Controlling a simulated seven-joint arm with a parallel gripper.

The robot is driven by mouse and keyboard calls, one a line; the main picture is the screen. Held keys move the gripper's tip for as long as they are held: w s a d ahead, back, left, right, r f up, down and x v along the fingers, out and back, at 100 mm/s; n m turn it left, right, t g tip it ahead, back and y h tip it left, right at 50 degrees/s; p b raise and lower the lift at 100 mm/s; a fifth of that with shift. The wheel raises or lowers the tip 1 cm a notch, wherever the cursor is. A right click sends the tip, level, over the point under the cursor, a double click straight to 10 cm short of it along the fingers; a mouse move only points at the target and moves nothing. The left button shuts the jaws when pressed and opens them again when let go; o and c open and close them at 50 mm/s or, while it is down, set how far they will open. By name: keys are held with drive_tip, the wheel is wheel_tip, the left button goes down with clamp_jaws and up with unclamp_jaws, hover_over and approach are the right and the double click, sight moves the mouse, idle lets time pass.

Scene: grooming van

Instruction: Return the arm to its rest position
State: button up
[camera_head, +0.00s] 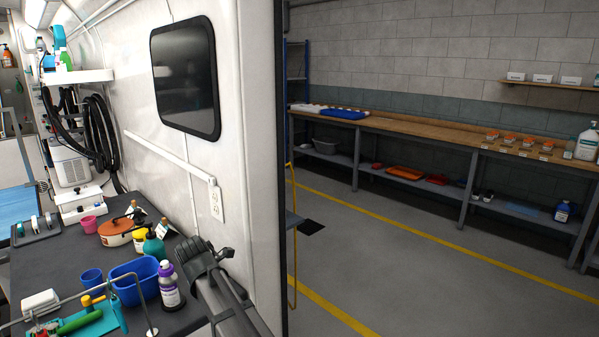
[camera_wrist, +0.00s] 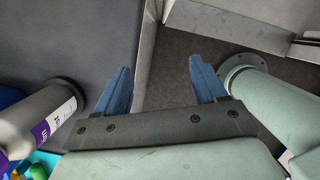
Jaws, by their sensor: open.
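My gripper (camera_wrist: 161,70) shows in the wrist view with its two blue fingers spread wide apart. Nothing is between them. A pale edge and a dark floor lie beyond the fingertips. A dark grey flat surface fills the upper left of that view. A bottle with a purple and white label (camera_wrist: 58,115) is left of the left finger, apart from it. In the head view, I cannot make out the blue fingers.
In the head view, a dark worktop (camera_head: 60,252) holds a blue bin (camera_head: 134,283), a purple-capped bottle (camera_head: 170,290), an orange pot (camera_head: 116,232) and a blue cup (camera_head: 92,281). The van wall (camera_head: 150,130) stands behind. The garage floor (camera_head: 400,260) is clear.

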drive_tip(key=s+d+f+m+g, duration=0.25)
drive_tip(key=d+f+m, duration=0.25)
drive_tip(key=d+f, duration=0.45)
drive_tip(key=s+d+f+m+g, duration=0.1)
drive_tip(key=s+d+f+m, duration=0.3)
drive_tip(key=d+f, duration=0.55)
drive_tip(key=s+d+f+m+g, duration=0.1)
drive_tip(key=s+d+f+m, duration=0.3)
drive_tip(key=f, duration=0.9)
drive_tip(key=s+d+f+m+g, duration=0.1)
drive_tip(key=s+d+f+m, duration=0.4)
drive_tip(key=s, duration=0.4)
drive_tip(key=s+d+f+m+g+y, duration=0.1)
drive_tip(key=s+d+f+m, duration=0.4)
drive_tip(key=s, duration=0.5)
drive_tip(key=s+d+f+m+g, duration=0.3)
drive_tip(key=s+d+f+m, duration=0.3)
drive_tip(key=s+m, duration=0.2)
drive_tip(key=shift+s+f+y, duration=0.3)
drive_tip(key=shift+s+f, duration=0.05)
drive_tip(key=shift+s, duration=0.75)
